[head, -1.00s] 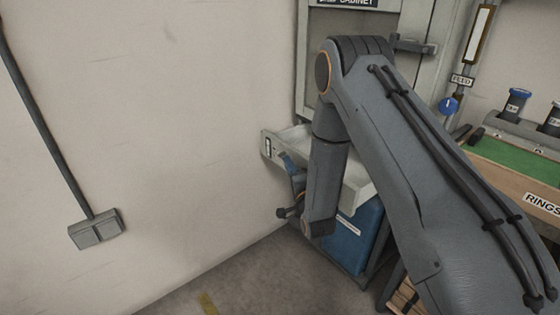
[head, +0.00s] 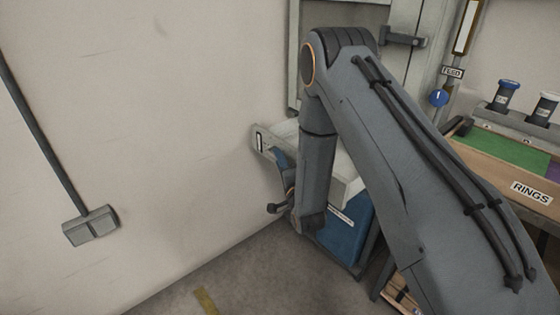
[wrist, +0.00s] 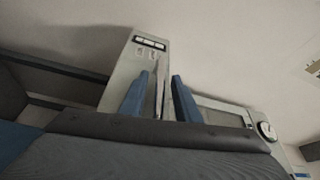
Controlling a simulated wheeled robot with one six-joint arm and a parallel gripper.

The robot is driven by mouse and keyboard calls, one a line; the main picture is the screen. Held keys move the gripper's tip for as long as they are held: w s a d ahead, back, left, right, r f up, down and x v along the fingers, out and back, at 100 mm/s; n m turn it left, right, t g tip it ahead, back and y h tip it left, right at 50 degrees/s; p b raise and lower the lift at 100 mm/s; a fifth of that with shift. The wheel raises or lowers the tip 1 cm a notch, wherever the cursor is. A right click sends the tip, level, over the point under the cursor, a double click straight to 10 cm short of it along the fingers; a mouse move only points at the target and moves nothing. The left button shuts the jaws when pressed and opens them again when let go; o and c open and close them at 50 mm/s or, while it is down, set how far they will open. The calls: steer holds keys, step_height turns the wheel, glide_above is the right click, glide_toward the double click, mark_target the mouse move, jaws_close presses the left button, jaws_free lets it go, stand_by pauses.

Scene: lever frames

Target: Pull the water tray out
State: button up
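The water tray (head: 349,181), pale grey and shallow, sticks out low in front of the cabinet, left of the bench. Its left end carries a small black-framed label (head: 259,141). My gripper (head: 281,158) is at that left end, partly hidden behind my forearm. In the wrist view my gripper (wrist: 160,98) shows two blue fingers apart, with a thin grey upright edge between them. A pale panel with a windowed label (wrist: 151,43) rises behind the fingers and looks like the tray's end. I see gaps beside the thin edge; firm contact is not visible.
A blue bin (head: 345,236) stands under the tray. The plain wall (head: 150,130) is close on the left, with a grey wall box (head: 90,226). A bench with a RINGS label (head: 531,192) is at right.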

steer(key=v, duration=0.7)
steer(key=shift+s, duration=0.25)
steer(key=shift+d+f, duration=0.1)
steer(key=shift+d, duration=0.1)
